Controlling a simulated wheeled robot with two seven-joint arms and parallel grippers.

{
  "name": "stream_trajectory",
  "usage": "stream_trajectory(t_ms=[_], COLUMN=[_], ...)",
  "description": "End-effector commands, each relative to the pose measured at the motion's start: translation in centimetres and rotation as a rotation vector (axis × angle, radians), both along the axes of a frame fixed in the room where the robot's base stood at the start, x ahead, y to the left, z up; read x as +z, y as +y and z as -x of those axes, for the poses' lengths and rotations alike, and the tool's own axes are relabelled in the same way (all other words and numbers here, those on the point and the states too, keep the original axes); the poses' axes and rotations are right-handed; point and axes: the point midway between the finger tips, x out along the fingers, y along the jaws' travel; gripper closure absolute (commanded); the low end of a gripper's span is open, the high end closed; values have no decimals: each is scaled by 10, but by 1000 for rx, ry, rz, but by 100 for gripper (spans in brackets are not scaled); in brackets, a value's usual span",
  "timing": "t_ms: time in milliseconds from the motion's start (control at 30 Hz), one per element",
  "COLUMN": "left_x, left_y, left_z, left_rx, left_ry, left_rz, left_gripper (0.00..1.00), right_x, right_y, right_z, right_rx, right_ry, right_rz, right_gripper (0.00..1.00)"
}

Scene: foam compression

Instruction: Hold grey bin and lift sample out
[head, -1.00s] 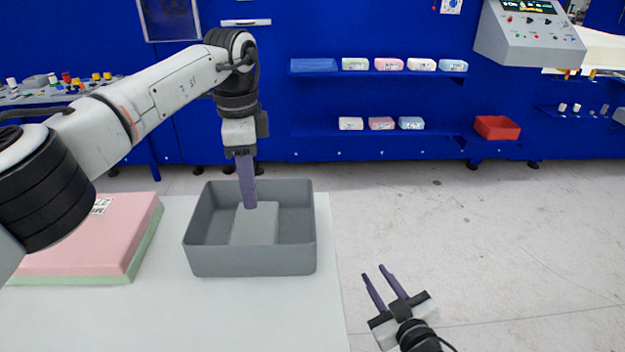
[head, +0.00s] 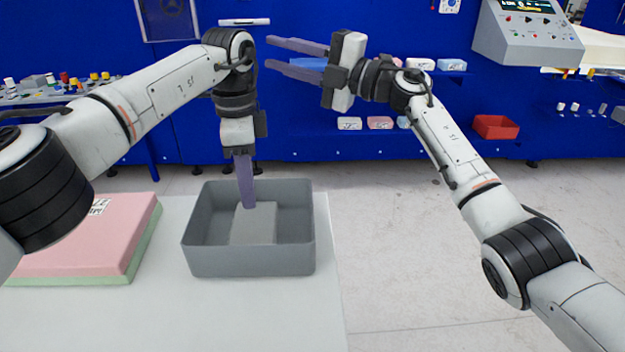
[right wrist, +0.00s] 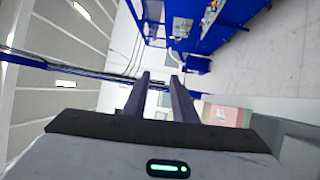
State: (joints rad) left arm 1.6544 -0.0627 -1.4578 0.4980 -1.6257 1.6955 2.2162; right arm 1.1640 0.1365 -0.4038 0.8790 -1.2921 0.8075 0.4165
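The grey bin (head: 285,258) stands upright on the white table, open at the top. The sample, a light grey block (head: 253,230), is inside it. My left gripper (head: 249,207) points straight down into the bin, its fingertips at the block's far top edge. Its fingers overlap edge-on, so I cannot tell whether they are apart or gripping. My right gripper (head: 268,52) is raised above and behind the bin in the picture, pointing left, with its fingers apart and nothing between them. The right wrist view also shows the open, empty fingers (right wrist: 160,80).
A pink and green foam stack (head: 90,240) lies on the table (head: 180,315) left of the bin. The table's front area is clear. Blue shelves with foam samples (head: 380,123), a red bin (head: 496,126) and a control panel (head: 530,30) stand behind.

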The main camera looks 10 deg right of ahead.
Motion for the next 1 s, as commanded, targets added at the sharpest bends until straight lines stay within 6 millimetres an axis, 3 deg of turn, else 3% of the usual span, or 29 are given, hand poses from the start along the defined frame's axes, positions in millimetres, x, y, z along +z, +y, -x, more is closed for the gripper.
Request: stream_trajectory(t_ms=[33, 200, 333, 433, 767, 900, 1000], left_x=[0, 0, 0, 0, 0, 0, 0], left_y=[0, 0, 0, 0, 0, 0, 0], left_z=[0, 0, 0, 0, 0, 0, 0], left_rx=[0, 0, 0, 0, 0, 0, 0], left_ry=[0, 0, 0, 0, 0, 0, 0], left_rz=[0, 0, 0, 0, 0, 0, 0], left_gripper=[69, 69, 69, 69, 69, 69, 69], right_x=[22, 69, 90, 86, -59, -124, -160], right_y=[2, 0, -7, -9, -12, -20, -28], right_z=[-1, 2, 7, 15, 50, 76, 93], right_rx=[12, 31, 31, 41, 177, 253, 298], right_ry=[-31, -77, -78, -44, 216, 333, 407], right_rz=[66, 290, 452, 623, 1152, 1358, 1485], right_gripper=[75, 75, 75, 75, 75, 75, 75])
